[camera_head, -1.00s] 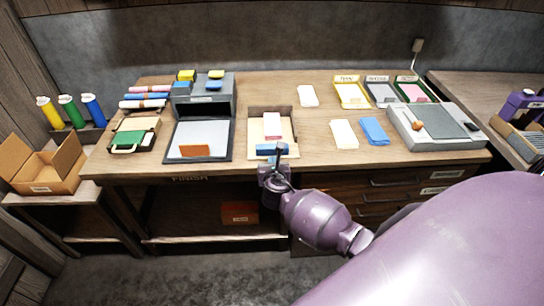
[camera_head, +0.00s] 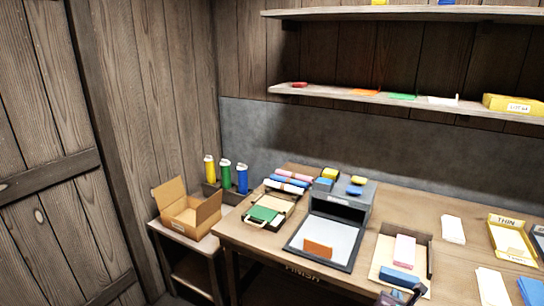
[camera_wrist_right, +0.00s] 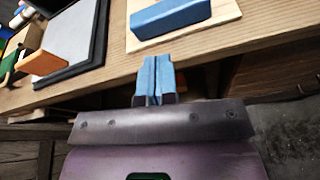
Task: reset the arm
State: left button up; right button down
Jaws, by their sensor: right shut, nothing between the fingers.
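My right gripper (camera_head: 412,292) shows only in part at the bottom edge of the head view, in front of the wooden board with blocks. In the right wrist view its two blue-tipped fingers (camera_wrist_right: 154,80) are together with nothing between them. They point at the table's front edge, just short of the board (camera_wrist_right: 225,8). A blue block (camera_wrist_right: 170,17) lies on that board, apart from the fingers. In the head view the same blue block (camera_head: 398,278) lies before a pale pink block (camera_head: 404,249). My left gripper is not in view.
A grey-topped tray (camera_head: 322,243) with an orange-brown block (camera_head: 317,250) stands left of the board. An open cardboard box (camera_head: 188,210) and several coloured bottles (camera_head: 226,174) are farther left. Shelves (camera_head: 400,97) hang above the table. Yellow tray (camera_head: 511,238) at right.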

jog(key=s+a+r+m+t+y, duration=0.1)
jog(key=s+a+m+y, duration=0.3)
jog(key=m, duration=0.5)
jog(key=s+a+r+m+y, duration=0.1)
jog(key=a+m+y, duration=0.3)
jog(key=m, duration=0.5)
jog(key=s+f+m, duration=0.2)
jog(key=s+m, duration=0.2)
jog(key=s, duration=0.6)
jog(key=s+f+m+g+h, duration=0.1)
jog(key=s+f+m, duration=0.2)
jog(key=s, duration=0.7)
jog(key=shift+s+a+f+m+g, duration=0.3)
jog(key=shift+s+a+m, duration=0.1)
jog(key=shift+m, duration=0.4)
